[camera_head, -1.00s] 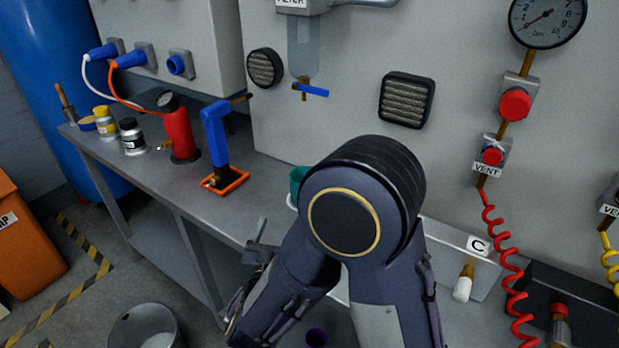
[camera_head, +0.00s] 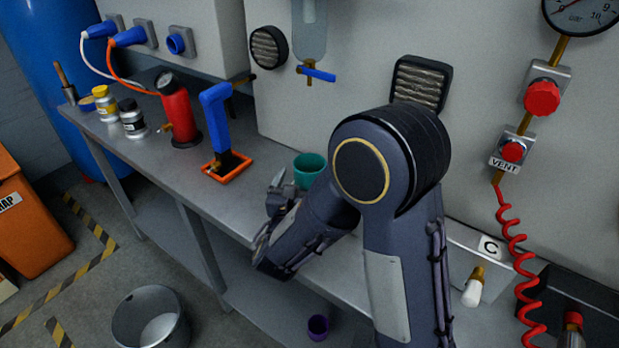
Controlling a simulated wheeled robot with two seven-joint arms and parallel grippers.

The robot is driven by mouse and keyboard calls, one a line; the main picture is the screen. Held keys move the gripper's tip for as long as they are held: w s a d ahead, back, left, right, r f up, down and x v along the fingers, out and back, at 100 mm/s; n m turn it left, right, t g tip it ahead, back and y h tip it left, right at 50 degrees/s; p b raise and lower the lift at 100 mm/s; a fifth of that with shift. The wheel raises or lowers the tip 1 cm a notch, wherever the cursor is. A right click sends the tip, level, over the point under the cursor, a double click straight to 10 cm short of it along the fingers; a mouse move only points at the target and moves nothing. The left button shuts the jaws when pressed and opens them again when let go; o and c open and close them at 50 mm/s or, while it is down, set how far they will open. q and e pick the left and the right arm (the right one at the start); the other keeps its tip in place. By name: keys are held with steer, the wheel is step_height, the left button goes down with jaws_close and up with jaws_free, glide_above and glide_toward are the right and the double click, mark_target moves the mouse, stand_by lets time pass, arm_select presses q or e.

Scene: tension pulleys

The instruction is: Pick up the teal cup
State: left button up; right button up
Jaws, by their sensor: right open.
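The teal cup (camera_head: 309,168) stands upright on the grey bench, behind my right forearm, which hides its lower right part. My right gripper (camera_head: 277,186) is open, just left of the cup and close in front of it. I cannot tell whether a finger touches the cup. My left gripper is not in view.
A blue tool stands in an orange tray (camera_head: 226,172) left of the cup, with a red cylinder (camera_head: 178,112) and small jars beyond. A purple cup (camera_head: 318,326) sits below the bench top. A metal bin (camera_head: 150,318) stands on the floor. A blue-handled tap (camera_head: 316,74) hangs above.

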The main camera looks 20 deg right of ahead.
mark_target(313, 160)
steer(key=x, duration=0.4)
steer(key=shift+d+r, duration=0.1)
steer(key=shift+r, duration=0.05)
steer(key=shift+s, duration=0.1)
steer(key=c, duration=1.1)
steer(key=shift+c, duration=0.2)
steer(key=shift+r, duration=0.1)
steer(key=shift+r, duration=0.55)
step_height(313, 160, up, 3)
steer(key=shift+s+f+p, duration=0.1)
steer(key=shift+f+p, duration=0.1)
steer(key=shift+p, duration=0.35)
steer(key=s+a+r+p, duration=0.2)
steer(key=s+a+r, duration=0.7)
steer(key=s, duration=0.1)
steer(key=shift+s, duration=0.35)
